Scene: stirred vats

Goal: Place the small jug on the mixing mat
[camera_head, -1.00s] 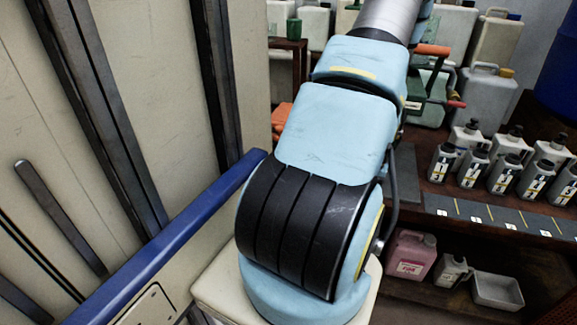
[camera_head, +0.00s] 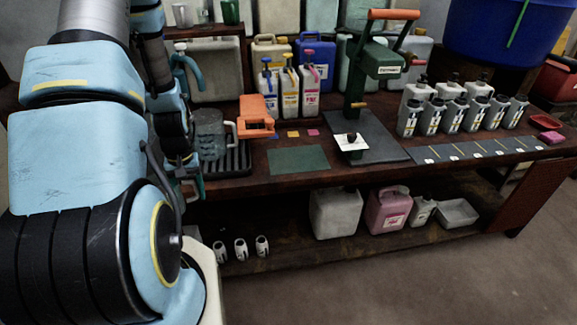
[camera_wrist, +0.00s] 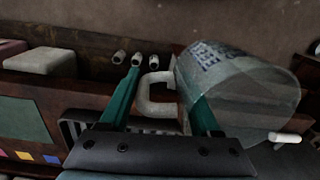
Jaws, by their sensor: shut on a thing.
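My gripper (camera_wrist: 160,85) is shut on the pale handle of the small jug (camera_wrist: 240,88), a clear vessel with dark print. In the wrist view the jug hangs to the right of the teal fingers and looks tilted. In the head view my gripper (camera_head: 190,180) is at the table's front edge, left of the mat; I cannot make out the held jug there, behind my arm. The mixing mat (camera_head: 298,160) is a flat dark green sheet, bare, right of the rack. It also shows at the left of the wrist view (camera_wrist: 20,122).
A clear jug (camera_head: 210,135) stands at the black slatted rack (camera_head: 235,160), close to my gripper. An orange device (camera_head: 255,117) stands behind the mat's left side. A green press (camera_head: 375,62) stands to the mat's right. Several bottles (camera_head: 450,115) stand farther right.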

